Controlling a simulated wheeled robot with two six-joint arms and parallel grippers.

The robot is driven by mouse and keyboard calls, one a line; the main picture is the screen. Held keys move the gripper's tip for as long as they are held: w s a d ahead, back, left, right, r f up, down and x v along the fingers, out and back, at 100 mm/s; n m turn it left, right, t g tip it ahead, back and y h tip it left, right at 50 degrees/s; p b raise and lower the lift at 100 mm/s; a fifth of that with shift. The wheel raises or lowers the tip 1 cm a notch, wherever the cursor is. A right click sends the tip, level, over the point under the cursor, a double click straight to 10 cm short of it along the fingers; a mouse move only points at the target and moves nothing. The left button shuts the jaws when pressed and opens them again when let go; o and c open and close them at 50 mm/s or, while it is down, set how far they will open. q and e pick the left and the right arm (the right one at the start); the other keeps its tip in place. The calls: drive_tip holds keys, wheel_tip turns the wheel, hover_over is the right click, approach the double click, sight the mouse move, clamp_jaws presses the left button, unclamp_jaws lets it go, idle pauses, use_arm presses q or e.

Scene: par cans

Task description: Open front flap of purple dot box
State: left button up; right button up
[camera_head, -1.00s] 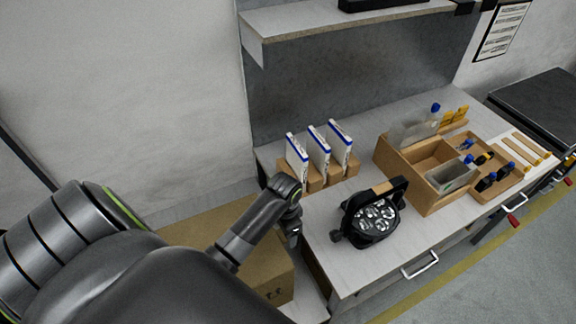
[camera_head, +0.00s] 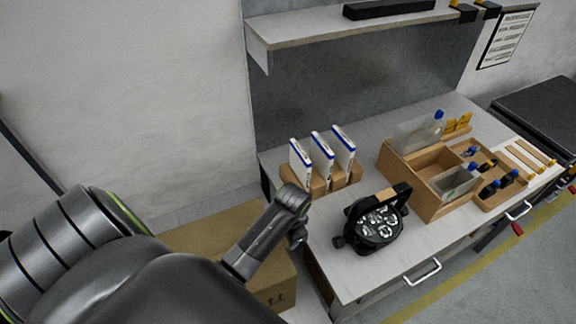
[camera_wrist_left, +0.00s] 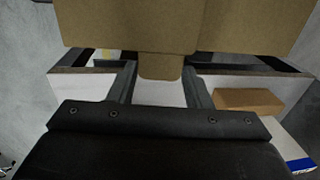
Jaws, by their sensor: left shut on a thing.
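A brown cardboard box (camera_head: 205,229) stands low at the left of the workbench in the head view, partly hidden behind my left arm. No purple dot shows on its visible sides. In the left wrist view a broad cardboard panel (camera_wrist_left: 180,27) fills the top, with a narrow tab hanging between the fingers. My left gripper (camera_wrist_left: 160,72) is shut on this cardboard tab. In the head view my left gripper (camera_head: 298,236) is at the box's right side, beside the bench edge; its fingertips are hard to make out. My right gripper is not in view.
The workbench (camera_head: 335,262) holds a black lamp (camera_head: 376,222), white-and-blue packets (camera_head: 322,157) in a cardboard holder, and a divided cardboard tray (camera_head: 428,190) with bottles. A shelf (camera_head: 300,28) overhangs the back. Grey floor (camera_head: 490,290) is clear at lower right.

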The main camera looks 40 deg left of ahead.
use_arm(q)
drive_tip(key=shift+s+d+r+t+y, duration=0.25)
drive_tip(key=shift+d+r+t+y, duration=0.2)
drive_tip(key=shift+r+y, duration=0.3)
drive_tip(key=shift+s+d+r+t+y, duration=0.2)
drive_tip(key=shift+d+r+t+y, duration=0.25)
drive_tip(key=shift+r+y, duration=0.3)
drive_tip(key=shift+s+d+r+y, duration=0.1)
drive_tip(key=shift+r+y, duration=0.05)
drive_tip(key=shift+y, duration=0.25)
drive_tip(key=o, duration=1.4)
drive_tip(key=shift+r, duration=0.1)
